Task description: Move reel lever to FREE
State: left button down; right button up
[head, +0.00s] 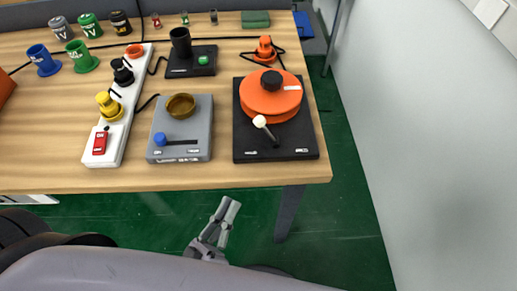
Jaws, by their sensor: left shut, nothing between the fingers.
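The reel unit is an orange reel (286,101) with a black centre knob on a black base (305,138), near the table's right front corner. Its lever (268,132) has a white knob and stands at the front of the base, tilted to the left. Small white labels sit at the left and right of the base's front edge, too small to read. My left gripper (231,208) is shut and empty, in front of the table edge and apart from the lever, left of the reel unit in the picture. My right gripper is not in view.
Left of the reel unit stands a grey box (203,143) with a brass bowl (181,106) and blue slider. A white power strip (106,152) with coloured plugs lies further left. A black device (204,68) stands behind. The table (225,176) has a clear front strip.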

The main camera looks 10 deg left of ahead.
pick_arm(q)
jog(key=shift+n+t+y, duration=0.4)
jog(key=shift+n+t, duration=0.4)
jog(key=shift+n, duration=0.1)
jog(key=r, duration=0.2)
jog(key=s+r, duration=0.1)
jog(key=r, duration=0.1)
jog(key=shift+a, duration=0.3)
jog(key=shift+w, duration=0.1)
jog(key=p, duration=0.3)
send_near(267, 132)
jog(key=w+r, duration=0.2)
jog(key=w+a+r, duration=0.1)
jog(key=w+r, duration=0.1)
jog(key=r, duration=0.1)
jog(key=shift+w, duration=0.15)
jog(key=shift+w+d+r, duration=0.1)
jog(key=shift+w+d, duration=0.05)
jog(key=shift+w, duration=0.5)
